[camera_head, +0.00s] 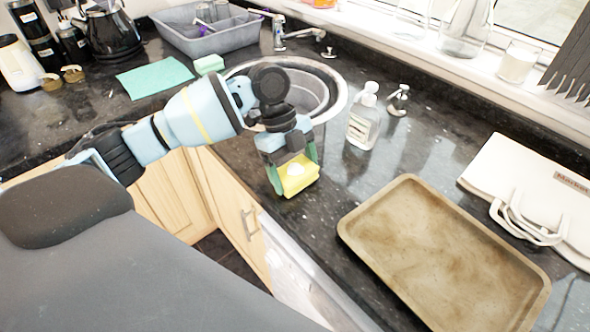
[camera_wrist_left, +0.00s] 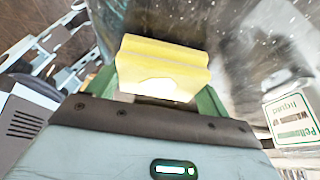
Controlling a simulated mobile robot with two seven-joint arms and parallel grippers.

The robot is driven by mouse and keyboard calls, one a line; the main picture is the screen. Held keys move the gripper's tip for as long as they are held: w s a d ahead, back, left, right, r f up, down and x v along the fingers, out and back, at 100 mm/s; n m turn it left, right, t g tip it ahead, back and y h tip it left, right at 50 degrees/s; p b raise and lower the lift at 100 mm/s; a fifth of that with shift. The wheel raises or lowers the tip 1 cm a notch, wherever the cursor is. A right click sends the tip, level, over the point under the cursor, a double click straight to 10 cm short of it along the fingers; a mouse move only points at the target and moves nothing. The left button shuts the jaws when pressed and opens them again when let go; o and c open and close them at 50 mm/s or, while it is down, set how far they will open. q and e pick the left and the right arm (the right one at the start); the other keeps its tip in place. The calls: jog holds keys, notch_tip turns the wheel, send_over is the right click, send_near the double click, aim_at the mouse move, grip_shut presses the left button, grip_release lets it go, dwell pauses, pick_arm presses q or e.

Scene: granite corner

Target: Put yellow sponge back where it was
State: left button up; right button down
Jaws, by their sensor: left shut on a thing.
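The yellow sponge (camera_head: 299,177) is held between the green fingers of my left gripper (camera_head: 292,178), just above or at the front part of the dark countertop near the sink; I cannot tell if it touches the counter. In the left wrist view the sponge (camera_wrist_left: 163,66) sits between the green fingertips of the gripper (camera_wrist_left: 160,95), with a pale bright patch on its lower face. My right gripper is not in view.
The round sink (camera_head: 338,97) lies behind the gripper. A soap bottle (camera_head: 363,122) stands right of it. A brown tray (camera_head: 440,255) and white bag (camera_head: 530,180) are at right. A green cloth (camera_head: 154,78), green sponge (camera_head: 209,64) and grey basin (camera_head: 209,41) are at the back.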

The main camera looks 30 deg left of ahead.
pick_arm(q)
jog(key=shift+f, duration=0.15)
jog(key=shift+f, duration=0.2)
jog(key=o, duration=0.9)
jog(key=shift+c, duration=0.2)
jog(key=v, duration=1.2)
jog(key=shift+r, duration=0.2)
jog(key=shift+f, duration=0.1)
